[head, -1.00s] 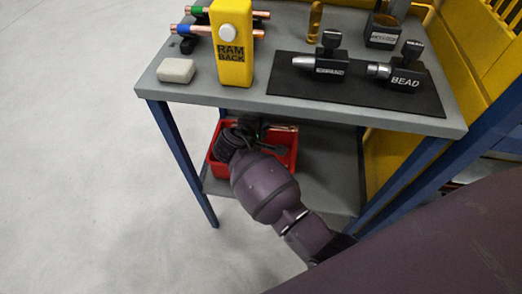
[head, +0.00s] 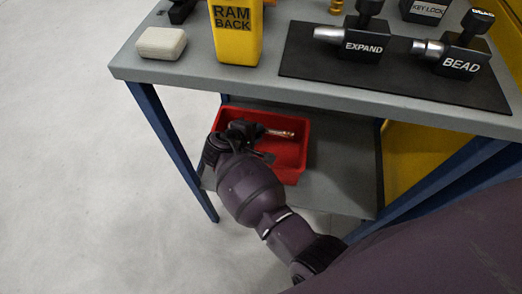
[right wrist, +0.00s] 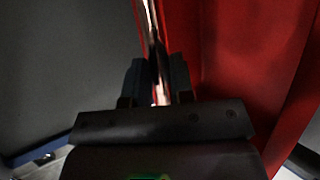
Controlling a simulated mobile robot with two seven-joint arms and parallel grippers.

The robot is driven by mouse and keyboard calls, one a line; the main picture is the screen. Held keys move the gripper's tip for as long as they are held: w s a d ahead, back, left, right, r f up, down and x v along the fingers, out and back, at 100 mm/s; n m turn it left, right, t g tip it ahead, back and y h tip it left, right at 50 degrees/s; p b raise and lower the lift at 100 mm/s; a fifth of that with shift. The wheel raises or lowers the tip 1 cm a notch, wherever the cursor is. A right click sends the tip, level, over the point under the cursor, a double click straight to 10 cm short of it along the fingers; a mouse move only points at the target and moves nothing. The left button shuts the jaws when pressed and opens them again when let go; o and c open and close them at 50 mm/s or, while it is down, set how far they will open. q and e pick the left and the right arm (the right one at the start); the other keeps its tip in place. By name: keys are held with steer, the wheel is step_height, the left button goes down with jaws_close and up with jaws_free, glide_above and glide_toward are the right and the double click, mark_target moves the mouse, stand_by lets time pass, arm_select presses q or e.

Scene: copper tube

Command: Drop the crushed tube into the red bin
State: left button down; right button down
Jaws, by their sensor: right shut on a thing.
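The red bin (head: 289,172) stands on the lower shelf of the workbench. My right gripper (head: 262,130) is at the bin, over its left and middle part. It is shut on the crushed tube (head: 281,133), a copper-coloured piece whose end sticks out to the right of the fingers, inside the bin's outline. In the right wrist view the tube (right wrist: 153,40) shows as a thin bright strip running away between the two fingers (right wrist: 158,85), with the bin's red wall (right wrist: 240,50) beside it. Whether the tube touches the bin is unclear. My left gripper does not show.
The grey bench top (head: 210,80) overhangs the bin's shelf. Blue legs (head: 172,150) flank the lower shelf (head: 345,175).

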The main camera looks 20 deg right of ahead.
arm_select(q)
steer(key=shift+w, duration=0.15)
arm_select(e)
steer(key=shift+f, duration=0.4)
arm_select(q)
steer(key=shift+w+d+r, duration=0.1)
arm_select(e)
steer(key=shift+w+r, duration=0.1)
steer(key=c, duration=0.9)
jaws_free()
steer(key=shift+r, duration=0.1)
